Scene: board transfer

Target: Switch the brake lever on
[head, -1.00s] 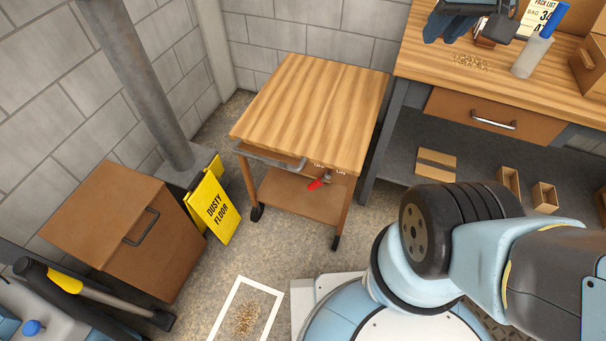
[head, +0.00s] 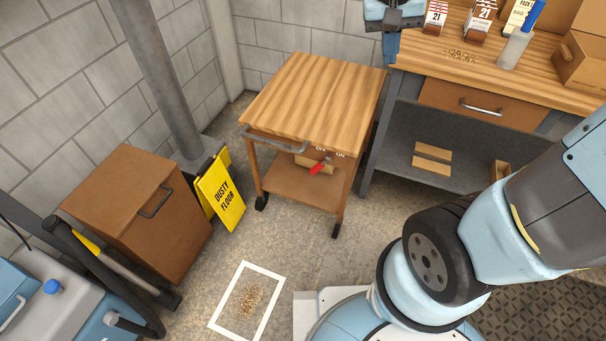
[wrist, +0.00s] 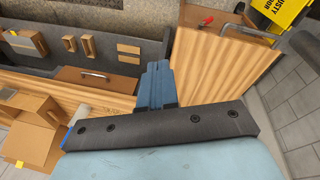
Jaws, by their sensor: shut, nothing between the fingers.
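The brake lever (head: 320,166) is a small red handle on the front of the wooden-topped cart (head: 318,95), below OFF and ON labels. Its red end tilts down to the left; I cannot tell its setting for sure. In the wrist view the red lever (wrist: 208,20) shows small at the far end of the cart (wrist: 215,65). My gripper (head: 390,48) is at the top of the head view, by the gap between cart and workbench, well away from the lever. In the wrist view its blue fingers (wrist: 157,75) are together and hold nothing.
A yellow floor sign (head: 220,195), a brown cabinet (head: 140,215) and a grey pillar (head: 165,80) are left. The floor before the cart is open, with a white-framed patch of debris (head: 248,302).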

